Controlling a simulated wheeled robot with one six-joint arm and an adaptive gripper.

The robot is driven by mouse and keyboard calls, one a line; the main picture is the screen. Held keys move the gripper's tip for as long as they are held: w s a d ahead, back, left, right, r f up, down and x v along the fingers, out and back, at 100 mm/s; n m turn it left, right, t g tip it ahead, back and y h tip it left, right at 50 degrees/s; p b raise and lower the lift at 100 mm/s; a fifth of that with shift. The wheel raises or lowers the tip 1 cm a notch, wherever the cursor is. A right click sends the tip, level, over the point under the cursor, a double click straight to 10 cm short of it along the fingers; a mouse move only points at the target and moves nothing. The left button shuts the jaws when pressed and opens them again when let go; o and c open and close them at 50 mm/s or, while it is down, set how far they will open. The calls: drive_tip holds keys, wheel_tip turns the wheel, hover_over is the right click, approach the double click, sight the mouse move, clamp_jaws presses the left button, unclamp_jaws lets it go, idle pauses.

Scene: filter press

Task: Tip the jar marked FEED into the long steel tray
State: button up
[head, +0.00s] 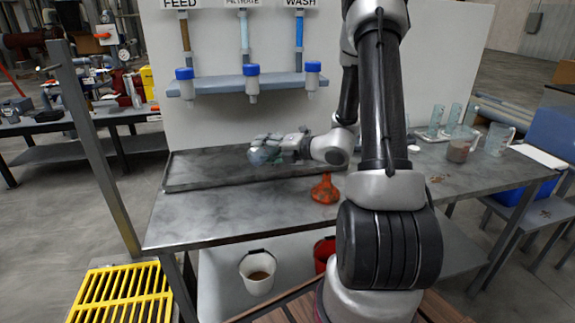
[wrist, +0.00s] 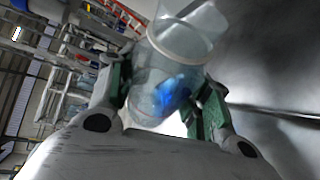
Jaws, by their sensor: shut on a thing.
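My gripper (head: 277,148) is shut on a clear jar (head: 260,154), above the long steel tray (head: 215,172) on the bench. In the wrist view the clear jar (wrist: 178,60) sits between the green-padded fingers of my gripper (wrist: 160,98). A blue patch shows in or through its lower part. The jar looks tilted in the head view. I cannot read any mark on it, and its contents are unclear. The tray's right part is partly hidden by my arm.
An orange-red flask (head: 325,189) stands on the bench in front of the tray. A beaker with brownish contents (head: 459,150) stands right. A white bucket (head: 258,281) is below the bench.

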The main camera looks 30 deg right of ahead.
drive_tip(key=shift+w+d+r+m+y, duration=0.15)
drive_tip(key=shift+d+r+m+y, duration=0.25)
drive_tip(key=shift+d+r+m, duration=0.2)
drive_tip(key=shift+r+m+y, duration=0.3)
drive_tip(key=shift+r+m, duration=0.1)
drive_tip(key=shift+d+r+m+t+y, duration=0.25)
drive_tip(key=shift+r+m+t+y, duration=0.2)
drive_tip(key=shift+r+m, duration=0.4)
drive_tip(key=shift+m, duration=0.25)
drive_tip(key=shift+a+r, duration=0.2)
drive_tip(key=shift+r, duration=0.2)
drive_tip(key=shift+s+a+r+m+y+p, duration=0.25)
drive_tip(key=shift+s+a+r+m+p, duration=0.1)
drive_tip(key=shift+s+a+r+m, duration=0.25)
drive_tip(key=shift+w+a+r+t, duration=0.1)
drive_tip(key=shift+r+t, duration=0.1)
drive_tip(key=shift+t, duration=0.05)
drive_tip(key=shift+m, duration=0.4)
